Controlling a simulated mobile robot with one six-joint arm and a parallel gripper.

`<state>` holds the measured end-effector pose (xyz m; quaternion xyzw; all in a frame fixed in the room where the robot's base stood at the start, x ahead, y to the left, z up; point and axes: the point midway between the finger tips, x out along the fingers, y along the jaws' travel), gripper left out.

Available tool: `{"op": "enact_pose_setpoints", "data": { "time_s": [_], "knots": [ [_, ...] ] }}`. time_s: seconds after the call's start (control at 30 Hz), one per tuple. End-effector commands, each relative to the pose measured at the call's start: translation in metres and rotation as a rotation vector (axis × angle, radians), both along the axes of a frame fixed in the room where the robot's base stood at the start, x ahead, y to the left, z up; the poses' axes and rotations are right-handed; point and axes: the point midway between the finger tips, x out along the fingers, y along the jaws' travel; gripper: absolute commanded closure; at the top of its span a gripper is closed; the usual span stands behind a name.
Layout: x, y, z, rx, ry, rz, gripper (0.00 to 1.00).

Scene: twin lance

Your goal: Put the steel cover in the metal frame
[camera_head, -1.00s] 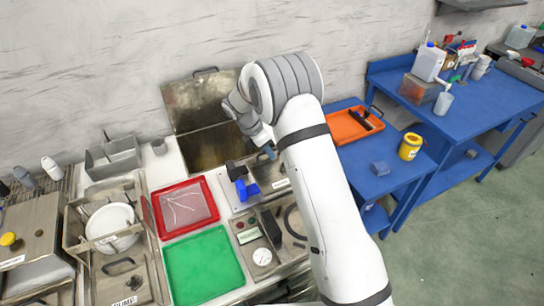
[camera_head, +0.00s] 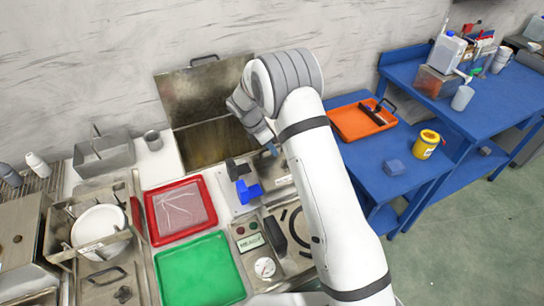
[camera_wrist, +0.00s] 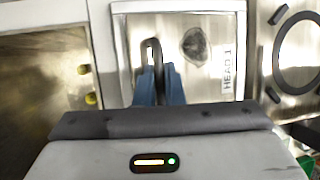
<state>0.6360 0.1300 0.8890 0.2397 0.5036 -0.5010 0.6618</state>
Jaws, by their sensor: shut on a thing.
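A steel cover (camera_wrist: 210,80) with a dark loop handle and a "HEAD 1" label fills the middle of the wrist view. Its labelled edge shows in the head view (camera_head: 283,181), partly hidden by my arm. My gripper (camera_wrist: 160,90) is shut on the handle, with blue fingers on either side of it. In the head view my gripper (camera_head: 272,150) is half hidden behind the wrist. A pale metal surround (camera_wrist: 121,60) borders the cover, perhaps the metal frame. I cannot tell whether the cover sits in it or is lifted above it.
An open dark steel basin (camera_head: 208,142) with a raised lid (camera_head: 203,90) lies left of my gripper. A blue object (camera_head: 248,190), a red tray (camera_head: 152,218) and a green tray (camera_head: 200,270) are nearby. A blue table (camera_head: 372,172) with an orange tray (camera_head: 350,128) stands right.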

Motion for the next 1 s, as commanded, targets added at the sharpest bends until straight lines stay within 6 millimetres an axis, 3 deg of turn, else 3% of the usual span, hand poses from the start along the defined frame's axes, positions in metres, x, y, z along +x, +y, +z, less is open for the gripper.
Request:
{"op": "enact_pose_setpoints", "data": {
  "time_s": [0.1,0.47,0.5,0.73,1.0],
  "knots": [
    [0.000,-0.001,-0.022,0.000,0.000,-0.001,1.00],
    [0.000,-0.001,-0.024,0.000,0.000,-0.002,1.00],
    [0.000,-0.001,-0.025,0.000,0.000,-0.002,0.90],
    [0.000,-0.002,-0.024,0.000,0.001,-0.003,0.71],
    [0.000,-0.002,-0.022,0.000,0.000,-0.003,0.70]
  ]
}}
